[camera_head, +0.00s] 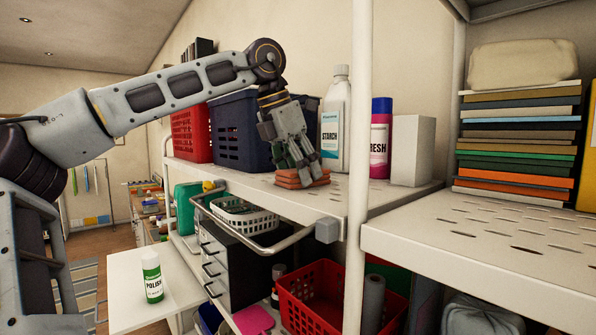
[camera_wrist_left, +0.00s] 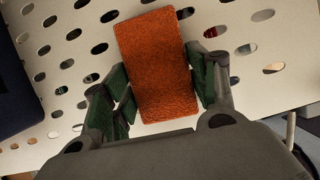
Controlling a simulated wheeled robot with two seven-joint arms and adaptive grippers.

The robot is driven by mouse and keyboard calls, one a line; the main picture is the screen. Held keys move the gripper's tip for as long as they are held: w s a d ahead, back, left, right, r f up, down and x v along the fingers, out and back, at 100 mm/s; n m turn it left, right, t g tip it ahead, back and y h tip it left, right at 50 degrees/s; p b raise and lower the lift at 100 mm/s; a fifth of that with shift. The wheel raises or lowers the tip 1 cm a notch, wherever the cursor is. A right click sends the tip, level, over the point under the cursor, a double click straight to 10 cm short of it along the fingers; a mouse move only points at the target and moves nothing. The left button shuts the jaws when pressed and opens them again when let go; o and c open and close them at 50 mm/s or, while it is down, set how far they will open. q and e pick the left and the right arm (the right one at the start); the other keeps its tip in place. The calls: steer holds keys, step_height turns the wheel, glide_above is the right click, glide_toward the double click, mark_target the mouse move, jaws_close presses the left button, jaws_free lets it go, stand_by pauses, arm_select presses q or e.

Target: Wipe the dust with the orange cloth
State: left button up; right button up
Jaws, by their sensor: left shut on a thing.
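The orange cloth (camera_head: 302,178) is a folded pad on the upper white shelf (camera_head: 262,187), near its front edge. My left gripper (camera_head: 304,168) reaches down from above and is shut on the cloth. In the left wrist view the cloth (camera_wrist_left: 157,62) lies between the two green-padded fingers (camera_wrist_left: 160,88), over the perforated shelf surface. I cannot make out any dust on the shelf. My right gripper is not in view.
Behind the gripper stand a dark blue basket (camera_head: 238,135), a red basket (camera_head: 190,134), a starch bottle (camera_head: 335,130), a pink spray can (camera_head: 380,140) and a white box (camera_head: 412,150). A white post (camera_head: 358,130) rises at the right. A polish can (camera_head: 152,277) stands lower left.

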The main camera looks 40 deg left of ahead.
mark_target(296, 172)
arm_select(q)
steer(key=shift+s+d, duration=0.15)
stand_by(0.3)
steer(key=shift+s+d+f+b, duration=0.2)
steer(key=shift+s+d+b, duration=0.3)
steer(key=shift+s, duration=0.15)
steer(key=shift+s+d, duration=0.1)
steer(key=shift+s, duration=0.05)
steer(key=shift+s+d, duration=0.2)
steer(key=shift+s, duration=0.05)
steer(key=shift+w+a+r, duration=0.1)
steer(key=shift+r, duration=0.05)
stand_by(0.4)
steer(key=shift+w+a+r+p, duration=0.1)
steer(key=shift+w+a+p, duration=0.45)
steer(key=shift+w, duration=0.25)
steer(key=shift+s, duration=0.1)
